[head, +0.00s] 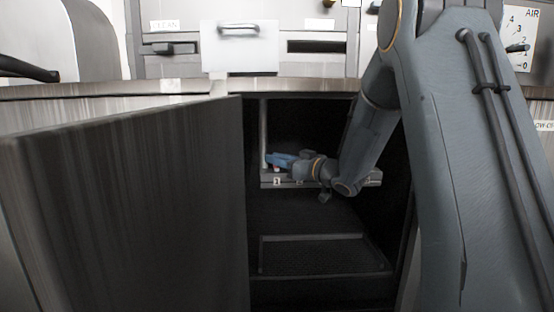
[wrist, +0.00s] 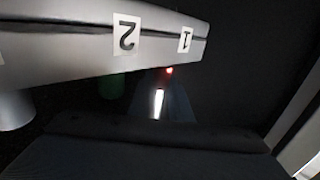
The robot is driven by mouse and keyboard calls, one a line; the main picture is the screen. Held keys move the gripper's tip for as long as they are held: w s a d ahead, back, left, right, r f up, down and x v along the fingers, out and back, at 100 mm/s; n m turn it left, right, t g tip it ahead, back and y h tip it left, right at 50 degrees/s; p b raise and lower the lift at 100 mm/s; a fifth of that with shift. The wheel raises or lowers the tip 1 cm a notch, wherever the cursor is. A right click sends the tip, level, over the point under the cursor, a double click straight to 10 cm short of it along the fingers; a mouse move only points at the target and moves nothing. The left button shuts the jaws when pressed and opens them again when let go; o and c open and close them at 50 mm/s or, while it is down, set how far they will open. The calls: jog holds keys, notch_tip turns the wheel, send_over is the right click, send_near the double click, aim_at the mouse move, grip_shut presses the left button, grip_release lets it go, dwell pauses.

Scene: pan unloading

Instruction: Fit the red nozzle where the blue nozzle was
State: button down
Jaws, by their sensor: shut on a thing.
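My gripper (head: 280,161), with bluish fingers, is inside the open dark cabinet, just above the left end of a grey numbered rail (head: 300,184). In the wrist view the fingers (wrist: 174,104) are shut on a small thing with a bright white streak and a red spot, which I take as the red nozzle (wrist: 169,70). It is close to the rail's end by label 1 (wrist: 186,40); whether it touches the rail I cannot tell. A dark green cylinder (wrist: 112,87) shows by label 2. No blue nozzle can be made out.
The cabinet door (head: 130,205) stands open at the left. A light grey cylinder (wrist: 15,110) shows at the wrist view's left edge. A lower tray (head: 325,240) lies beneath the rail. The cabinet walls are close around my arm. A counter edge (head: 200,90) runs above.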

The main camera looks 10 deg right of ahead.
jog(key=shift+f, duration=0.5)
dwell(0.3)
jog(key=c, duration=1.5)
grip_release()
jog(key=shift+c, duration=0.2)
jog(key=b+v, duration=0.2)
jog(key=v, duration=0.5)
jog(key=shift+s+d+b, duration=0.25)
jog(key=shift+s+b, duration=0.1)
jog(key=shift+b, duration=0.05)
